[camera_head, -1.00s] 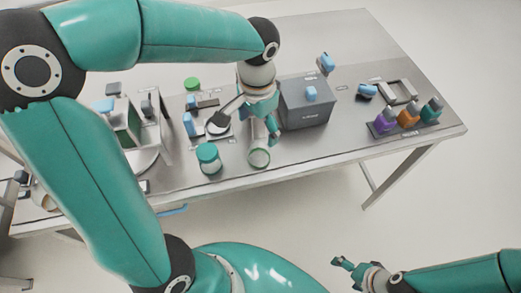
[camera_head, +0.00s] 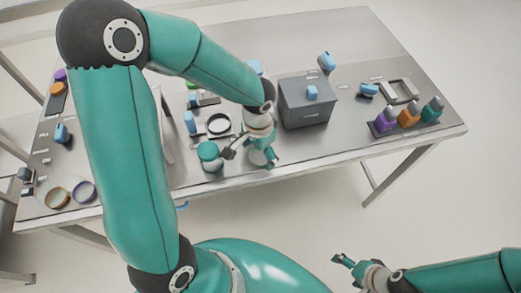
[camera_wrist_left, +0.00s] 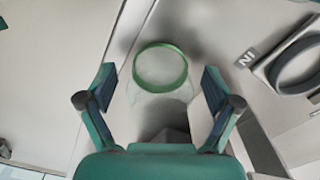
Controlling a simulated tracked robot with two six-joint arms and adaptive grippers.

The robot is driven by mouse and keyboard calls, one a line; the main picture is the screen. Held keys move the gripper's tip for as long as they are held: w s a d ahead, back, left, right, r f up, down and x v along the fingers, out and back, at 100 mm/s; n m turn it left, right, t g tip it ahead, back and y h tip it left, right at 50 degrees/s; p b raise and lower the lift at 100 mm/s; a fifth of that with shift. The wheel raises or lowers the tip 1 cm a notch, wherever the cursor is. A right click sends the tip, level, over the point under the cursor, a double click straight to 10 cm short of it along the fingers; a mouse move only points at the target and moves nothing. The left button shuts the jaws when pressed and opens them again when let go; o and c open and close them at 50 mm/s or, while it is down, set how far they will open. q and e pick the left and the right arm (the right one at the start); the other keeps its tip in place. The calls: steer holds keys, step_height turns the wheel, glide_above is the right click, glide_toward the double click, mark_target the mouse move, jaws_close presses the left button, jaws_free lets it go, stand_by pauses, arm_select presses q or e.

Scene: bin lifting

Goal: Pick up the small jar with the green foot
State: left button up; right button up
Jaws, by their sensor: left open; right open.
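The small clear jar with the green foot (camera_wrist_left: 160,88) stands near the table's front edge. In the left wrist view its green ring and see-through body lie between the fingers of my left gripper (camera_wrist_left: 158,90), with gaps on both sides. In the head view my left gripper (camera_head: 267,158) points down at the jar's place and mostly hides it. This gripper is open and empty. My right gripper (camera_head: 344,262) is open and empty, off the table at the lower right.
A jar with a teal lid (camera_head: 209,155) stands close to the left of my left gripper. A grey box (camera_head: 306,103) stands behind to the right. Purple, orange and teal bottles (camera_head: 408,117) stand at the right end. Two rings (camera_head: 71,194) lie at the left front.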

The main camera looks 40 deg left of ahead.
arm_select(q)
steer(key=c, duration=1.3)
steer(key=shift+r, duration=0.15)
